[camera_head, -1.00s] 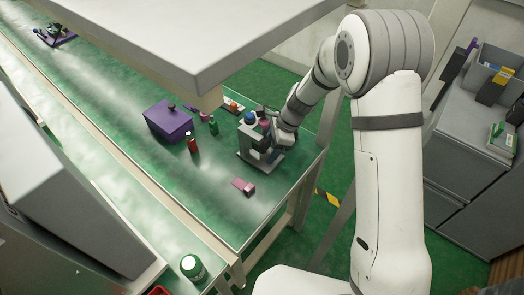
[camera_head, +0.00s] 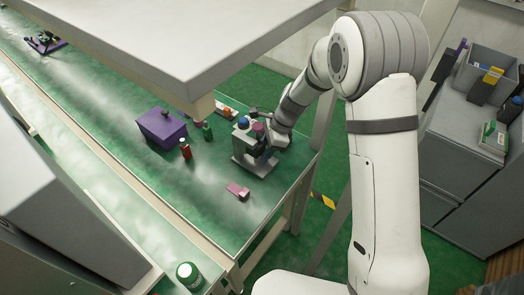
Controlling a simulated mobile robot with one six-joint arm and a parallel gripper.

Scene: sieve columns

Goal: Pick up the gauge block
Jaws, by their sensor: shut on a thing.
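My gripper (camera_head: 268,142) is at the right side of a grey stand (camera_head: 246,161) near the right end of the green bench. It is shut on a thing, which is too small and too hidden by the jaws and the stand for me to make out. I cannot pick out the gauge block with certainty. A blue-topped part (camera_head: 243,123) and a dark pink round part (camera_head: 258,129) show at the top of the stand, close to my gripper. A small pink block (camera_head: 238,190) lies apart on the bench, in front of the stand.
A purple box (camera_head: 161,129), a red bottle (camera_head: 185,149) and a green bottle (camera_head: 207,132) stand left of the stand. A large grey slab (camera_head: 200,40) overhangs the bench. A green-labelled jar (camera_head: 189,275) is at the bottom. The bench's near right part is clear.

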